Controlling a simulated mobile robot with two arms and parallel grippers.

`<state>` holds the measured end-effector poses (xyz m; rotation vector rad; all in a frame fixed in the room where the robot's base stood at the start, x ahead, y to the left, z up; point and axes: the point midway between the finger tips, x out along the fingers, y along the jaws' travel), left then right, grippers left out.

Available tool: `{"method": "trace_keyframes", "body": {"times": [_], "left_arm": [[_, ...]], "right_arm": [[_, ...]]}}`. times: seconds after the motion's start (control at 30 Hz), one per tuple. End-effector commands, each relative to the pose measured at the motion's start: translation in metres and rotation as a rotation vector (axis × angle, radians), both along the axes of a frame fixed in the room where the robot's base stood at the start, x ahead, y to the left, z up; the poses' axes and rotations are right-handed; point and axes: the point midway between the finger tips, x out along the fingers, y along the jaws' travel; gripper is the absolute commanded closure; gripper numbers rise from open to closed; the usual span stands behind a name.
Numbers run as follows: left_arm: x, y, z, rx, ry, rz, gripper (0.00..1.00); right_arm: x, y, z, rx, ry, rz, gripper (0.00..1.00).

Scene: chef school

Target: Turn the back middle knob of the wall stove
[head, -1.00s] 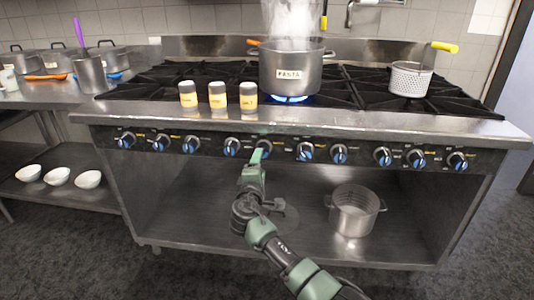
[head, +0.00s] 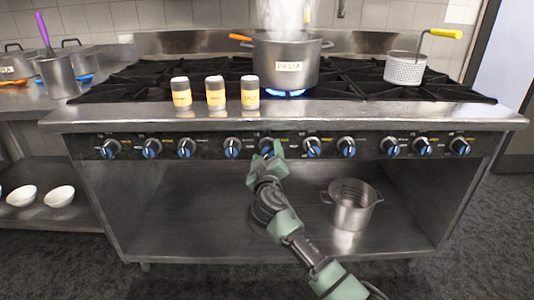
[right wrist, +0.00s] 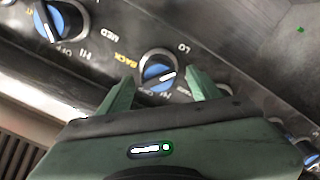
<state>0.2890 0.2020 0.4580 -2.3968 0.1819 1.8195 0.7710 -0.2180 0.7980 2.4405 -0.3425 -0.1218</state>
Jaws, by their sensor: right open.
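The wall stove (head: 300,118) has a row of blue-and-black knobs along its front panel. My right gripper (head: 268,152) is raised to the middle of this panel and partly covers one knob (head: 266,146). In the right wrist view, this knob (right wrist: 158,72) has a "BACK" label beside it and a white pointer line. The open fingers of my right gripper (right wrist: 160,84) are on either side of the knob's lower part. I cannot tell whether they touch it. Another knob (right wrist: 60,20) is at the upper left. My left gripper is out of view.
A steaming pot marked PASTA (head: 288,66) stands over a blue flame. Three yellow-labelled shakers (head: 215,94) stand on the stove's front ledge. A strainer basket (head: 404,70) is at the right. A steel pot (head: 352,205) sits on the lower shelf. Neighbouring knobs are close on both sides.

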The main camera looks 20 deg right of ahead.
Motion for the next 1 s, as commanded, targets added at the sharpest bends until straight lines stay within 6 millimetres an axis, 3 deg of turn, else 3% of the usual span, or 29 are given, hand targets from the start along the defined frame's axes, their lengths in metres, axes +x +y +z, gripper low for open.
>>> {"method": "trace_keyframes", "body": {"times": [0.13, 0.43, 0.67, 0.8, 1.0], "left_arm": [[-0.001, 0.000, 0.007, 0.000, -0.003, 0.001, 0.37], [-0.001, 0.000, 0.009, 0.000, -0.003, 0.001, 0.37], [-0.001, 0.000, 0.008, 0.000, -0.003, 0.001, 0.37], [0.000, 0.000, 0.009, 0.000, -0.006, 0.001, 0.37], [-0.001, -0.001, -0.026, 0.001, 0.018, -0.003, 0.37]], "right_arm": [[0.012, -0.004, 0.000, -0.001, 0.000, -0.001, 0.37], [0.014, -0.004, 0.000, -0.001, 0.000, 0.000, 0.37], [0.014, -0.004, 0.000, -0.001, 0.001, -0.001, 0.99], [0.014, -0.004, 0.001, -0.034, 0.011, -0.001, 0.99], [0.014, -0.004, 0.001, -0.205, 0.061, -0.002, 0.99]]}}
